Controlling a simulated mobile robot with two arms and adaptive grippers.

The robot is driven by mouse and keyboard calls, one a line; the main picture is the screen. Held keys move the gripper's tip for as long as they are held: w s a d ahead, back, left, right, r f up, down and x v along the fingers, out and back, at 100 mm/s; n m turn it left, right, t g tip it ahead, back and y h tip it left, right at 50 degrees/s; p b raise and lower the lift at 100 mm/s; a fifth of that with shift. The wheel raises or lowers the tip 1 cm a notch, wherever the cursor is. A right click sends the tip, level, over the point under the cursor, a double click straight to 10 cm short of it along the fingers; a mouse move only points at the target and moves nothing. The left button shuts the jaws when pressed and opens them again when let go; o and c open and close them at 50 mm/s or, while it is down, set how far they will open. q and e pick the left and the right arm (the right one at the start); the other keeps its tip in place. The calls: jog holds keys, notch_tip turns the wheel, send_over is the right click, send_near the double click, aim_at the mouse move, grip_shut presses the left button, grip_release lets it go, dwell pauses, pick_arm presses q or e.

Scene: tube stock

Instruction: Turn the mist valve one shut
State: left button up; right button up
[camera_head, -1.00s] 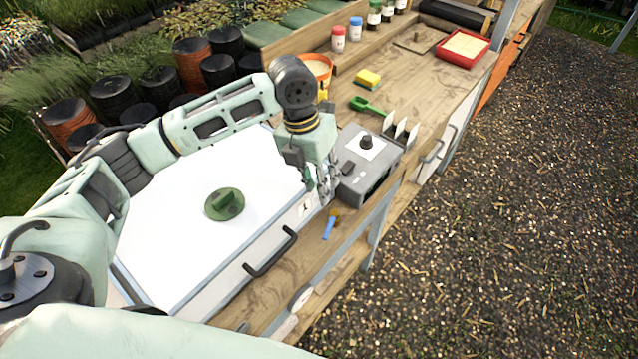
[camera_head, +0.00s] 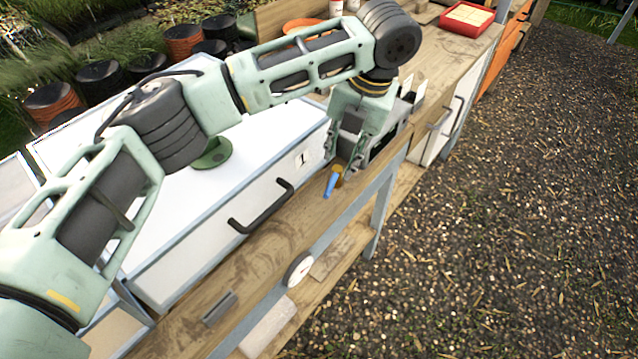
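The mist valve (camera_head: 331,184) has a blue lever and a brass-coloured body. It sits at the bench's front edge, beside the white box (camera_head: 262,190) marked with a "1" label (camera_head: 302,159). The lever points down and to the left in the picture. My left gripper (camera_head: 344,158) points down just above and behind the valve in the picture. Its two fingers are apart with nothing seen between them. I cannot tell whether a fingertip touches the valve. My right gripper is not in view.
The white box has a black handle (camera_head: 262,207) in front and a green knob (camera_head: 213,154) on top, partly behind my arm. A grey control box (camera_head: 384,140) stands close to the right of the gripper. A round gauge (camera_head: 298,268) is below the bench edge. Gravel lies right.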

aim_at(331, 180)
pick_arm(q)
jog(key=f, duration=0.2)
jog(key=a+f, duration=0.1)
jog(key=f, duration=0.4)
jog(key=shift+w+a+p, duration=0.15)
jog(key=shift+w+p, duration=0.1)
jog(key=shift+p, duration=0.05)
jog(key=shift+c, duration=0.2)
grip_shut()
jog(key=shift+a, duration=0.1)
